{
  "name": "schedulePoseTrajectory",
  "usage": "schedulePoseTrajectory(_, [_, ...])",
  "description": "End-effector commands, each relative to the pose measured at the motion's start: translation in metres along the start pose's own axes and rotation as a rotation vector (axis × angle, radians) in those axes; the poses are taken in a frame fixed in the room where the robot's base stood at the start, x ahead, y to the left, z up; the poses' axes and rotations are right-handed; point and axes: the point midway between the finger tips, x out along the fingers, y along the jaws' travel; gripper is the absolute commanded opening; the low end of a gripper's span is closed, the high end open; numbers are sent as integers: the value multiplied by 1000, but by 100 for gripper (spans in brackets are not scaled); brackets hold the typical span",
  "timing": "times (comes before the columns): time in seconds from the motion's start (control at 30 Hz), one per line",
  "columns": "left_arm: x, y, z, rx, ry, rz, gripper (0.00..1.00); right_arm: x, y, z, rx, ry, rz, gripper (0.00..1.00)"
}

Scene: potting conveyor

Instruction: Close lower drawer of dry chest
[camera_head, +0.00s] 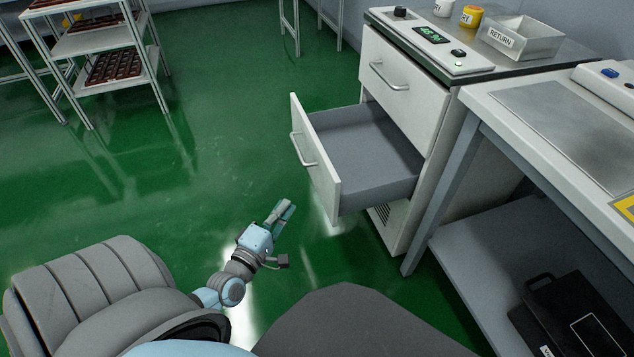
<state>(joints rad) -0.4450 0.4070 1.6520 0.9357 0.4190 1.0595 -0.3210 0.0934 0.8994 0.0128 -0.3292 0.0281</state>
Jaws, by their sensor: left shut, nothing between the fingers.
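The dry chest (452,122) is a white cabinet at the right of the head view. Its lower drawer (318,165) is pulled far out to the left, and its grey inside looks empty. A bar handle (303,149) is on the drawer's white front. The upper drawer (389,88) is shut. My left gripper (284,207) is shut and empty, low over the green floor. In the picture it is below and left of the drawer front, apart from it. My right gripper is not in view.
A worktable (548,127) with a lower shelf stands right of the chest; a black case (575,315) lies on that shelf. A RETURN bin (526,38) sits on the chest top. A rack (102,44) stands far left. The floor (190,150) left of the drawer is clear.

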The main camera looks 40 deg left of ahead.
Motion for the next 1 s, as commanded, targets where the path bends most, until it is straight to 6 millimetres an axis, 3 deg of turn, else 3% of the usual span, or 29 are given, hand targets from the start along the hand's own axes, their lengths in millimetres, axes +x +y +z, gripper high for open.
schedulePoseTrajectory(0.17, [17,6,0,-15,2,12,0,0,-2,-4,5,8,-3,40])
schedulePoseTrajectory(0.6, [106,5,5,-15,3,8,0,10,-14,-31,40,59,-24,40])
schedulePoseTrajectory(0.8, [124,6,24,-12,2,7,0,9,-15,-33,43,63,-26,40])
schedulePoseTrajectory(1.0, [128,6,28,-10,2,6,0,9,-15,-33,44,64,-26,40])
